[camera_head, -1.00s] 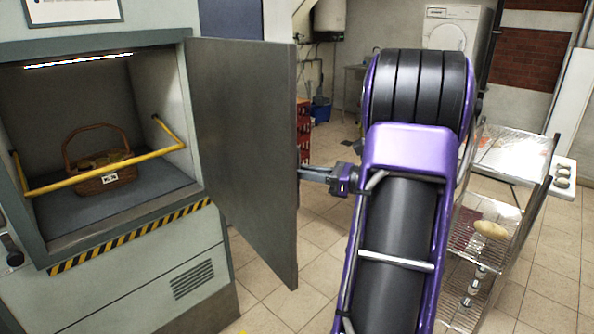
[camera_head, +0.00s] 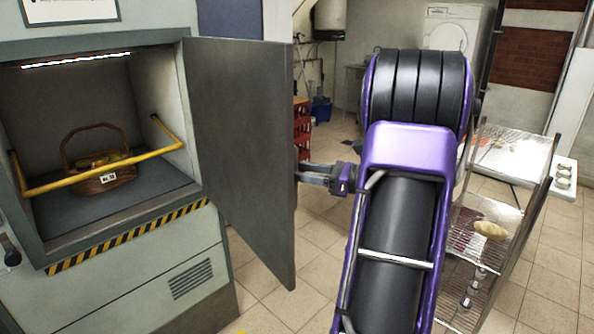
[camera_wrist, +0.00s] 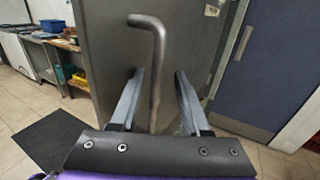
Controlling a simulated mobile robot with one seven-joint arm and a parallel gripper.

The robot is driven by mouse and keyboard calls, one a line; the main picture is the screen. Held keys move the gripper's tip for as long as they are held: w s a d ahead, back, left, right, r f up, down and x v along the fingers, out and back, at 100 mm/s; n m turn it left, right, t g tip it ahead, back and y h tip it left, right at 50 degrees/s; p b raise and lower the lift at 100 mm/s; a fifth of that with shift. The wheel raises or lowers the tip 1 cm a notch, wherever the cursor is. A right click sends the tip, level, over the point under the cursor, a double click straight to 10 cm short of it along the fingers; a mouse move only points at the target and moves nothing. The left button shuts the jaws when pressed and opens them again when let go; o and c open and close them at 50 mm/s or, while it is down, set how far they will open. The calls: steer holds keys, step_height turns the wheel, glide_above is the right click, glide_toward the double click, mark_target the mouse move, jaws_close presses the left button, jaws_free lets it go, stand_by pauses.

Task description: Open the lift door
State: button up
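The lift door (camera_head: 240,150) is a grey panel standing swung wide open on the right side of the lift. The lift compartment (camera_head: 110,212) is exposed, with a wicker basket (camera_head: 107,184) behind a yellow bar (camera_head: 105,178). My gripper (camera_head: 302,174) is at the far side of the door near its free edge; its fingertips are partly hidden there. In the wrist view, the door's bent metal handle (camera_wrist: 155,70) runs between the two spread fingers of my gripper (camera_wrist: 158,80). Gaps show on both sides of the handle.
A wire rack (camera_head: 490,225) with glass-like shelves and a bread-like item stands right of my arm. Red crates (camera_head: 302,125) and a white appliance (camera_head: 450,35) are further back. The wrist view shows a blue door (camera_wrist: 265,70) and a dark mat (camera_wrist: 50,145).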

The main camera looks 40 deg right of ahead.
stand_by(0.5)
steer(key=v, duration=1.7)
steer(key=shift+s+d, duration=0.15)
steer(key=shift+s, duration=0.05)
